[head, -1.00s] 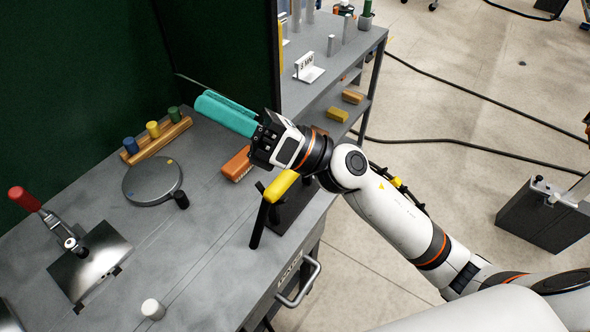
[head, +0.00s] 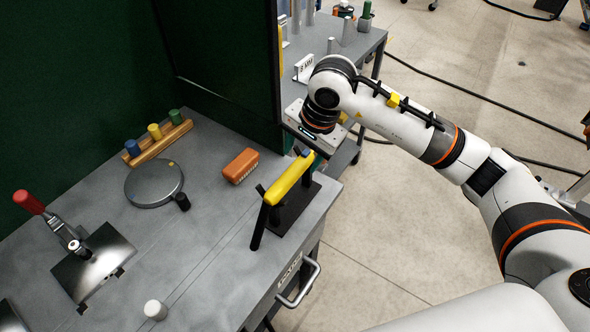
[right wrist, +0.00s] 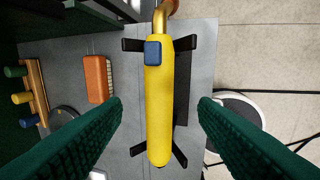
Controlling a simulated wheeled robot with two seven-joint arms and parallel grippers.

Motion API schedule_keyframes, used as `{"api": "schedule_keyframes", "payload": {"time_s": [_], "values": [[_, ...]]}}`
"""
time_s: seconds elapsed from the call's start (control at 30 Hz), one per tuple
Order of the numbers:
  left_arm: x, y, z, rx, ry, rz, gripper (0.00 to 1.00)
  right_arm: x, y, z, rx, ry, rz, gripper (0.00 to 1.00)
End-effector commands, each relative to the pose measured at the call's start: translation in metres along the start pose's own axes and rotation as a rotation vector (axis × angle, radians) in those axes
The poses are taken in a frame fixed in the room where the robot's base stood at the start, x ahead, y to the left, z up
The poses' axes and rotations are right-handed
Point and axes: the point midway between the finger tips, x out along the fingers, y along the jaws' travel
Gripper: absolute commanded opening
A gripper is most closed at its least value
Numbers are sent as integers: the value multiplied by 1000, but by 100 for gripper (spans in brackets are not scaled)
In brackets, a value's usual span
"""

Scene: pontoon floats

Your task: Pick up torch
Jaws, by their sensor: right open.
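The torch (head: 289,181) has a yellow handle with a blue button and lies across a black stand (head: 297,207) on the grey bench. In the right wrist view the torch (right wrist: 160,105) runs down the middle, with a brass-coloured neck at the top. My right gripper (head: 308,146) points downward over the button end of the torch; its fingers are mostly hidden in the head view. In the right wrist view its two green fingers stand wide apart, one on each side of the handle with gaps between. It is open and empty. My left gripper is out of view.
An orange brush-like block (head: 240,166) lies left of the stand. A round grey disc (head: 154,184), a wooden rack with coloured pegs (head: 158,142) and a red-handled clamp (head: 62,232) stand farther left. A dark green panel (head: 225,60) rises behind the bench.

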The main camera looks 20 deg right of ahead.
Motion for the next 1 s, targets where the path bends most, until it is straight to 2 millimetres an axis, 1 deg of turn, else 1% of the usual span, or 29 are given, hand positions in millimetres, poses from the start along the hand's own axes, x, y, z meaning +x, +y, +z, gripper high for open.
{"api": "schedule_keyframes", "payload": {"time_s": [0.03,0.1,0.23,0.33,0.47,0.5,0.6,0.7,0.87,0.9,0.97,1.0], "values": [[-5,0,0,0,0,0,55,6,0,-1,1,4,-2,54],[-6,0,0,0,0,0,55,14,1,-1,2,4,-1,54],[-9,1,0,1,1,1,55,23,0,-1,0,3,0,54],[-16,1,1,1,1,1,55,32,1,-3,2,7,-1,54],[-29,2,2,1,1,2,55,51,1,-6,2,8,-3,54],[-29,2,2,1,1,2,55,58,1,-5,3,6,0,54],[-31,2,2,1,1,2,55,70,1,-4,2,5,1,54],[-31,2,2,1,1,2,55,74,1,-4,2,3,3,54],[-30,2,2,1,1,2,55,75,1,-4,2,3,3,54],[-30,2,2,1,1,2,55,74,1,-4,1,3,3,51],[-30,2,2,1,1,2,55,74,1,-4,2,3,3,41],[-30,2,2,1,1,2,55,74,1,-4,2,3,3,34]]}}
